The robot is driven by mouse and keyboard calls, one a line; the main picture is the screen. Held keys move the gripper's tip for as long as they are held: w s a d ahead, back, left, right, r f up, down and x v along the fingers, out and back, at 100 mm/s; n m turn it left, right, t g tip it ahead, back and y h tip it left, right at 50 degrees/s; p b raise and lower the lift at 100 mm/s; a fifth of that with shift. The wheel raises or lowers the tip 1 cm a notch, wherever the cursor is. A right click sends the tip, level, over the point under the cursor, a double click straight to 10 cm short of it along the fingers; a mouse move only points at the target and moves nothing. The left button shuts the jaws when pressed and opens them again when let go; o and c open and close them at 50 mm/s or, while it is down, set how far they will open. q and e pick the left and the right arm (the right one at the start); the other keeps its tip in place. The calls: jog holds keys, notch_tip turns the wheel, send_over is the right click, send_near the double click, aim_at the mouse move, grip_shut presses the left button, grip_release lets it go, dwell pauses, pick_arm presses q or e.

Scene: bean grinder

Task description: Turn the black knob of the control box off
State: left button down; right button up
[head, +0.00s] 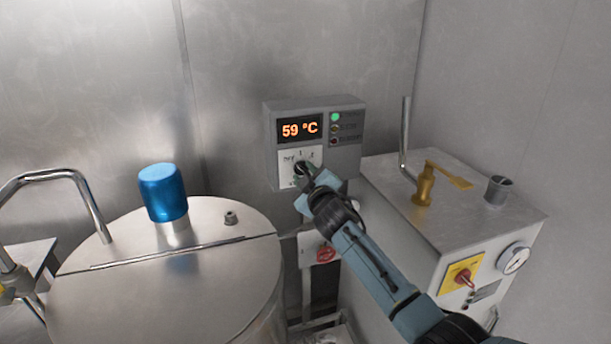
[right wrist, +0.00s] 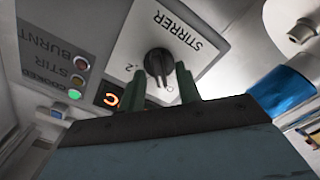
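The grey control box (head: 350,112) is on the back wall, with an orange 59 °C display. Its black knob (head: 300,168) sits on a white plate and is partly covered by my right gripper (head: 304,177). In the right wrist view the black knob (right wrist: 157,62) shows on the plate marked STIRRER. The two green fingers of my right gripper (right wrist: 160,88) stand apart there, one on each side of the knob's lower part. I cannot tell whether they touch it. My left gripper is in neither view.
A steel tank (head: 160,290) with a blue-capped motor (head: 163,192) stands left. A grey cabinet (head: 440,215) with a brass lever (head: 423,188) stands right. A red knob (head: 325,254) is on a box below the control box.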

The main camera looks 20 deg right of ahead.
jog(key=shift+s, duration=0.65)
jog(key=s, duration=1.2)
jog(key=shift+d, duration=0.2)
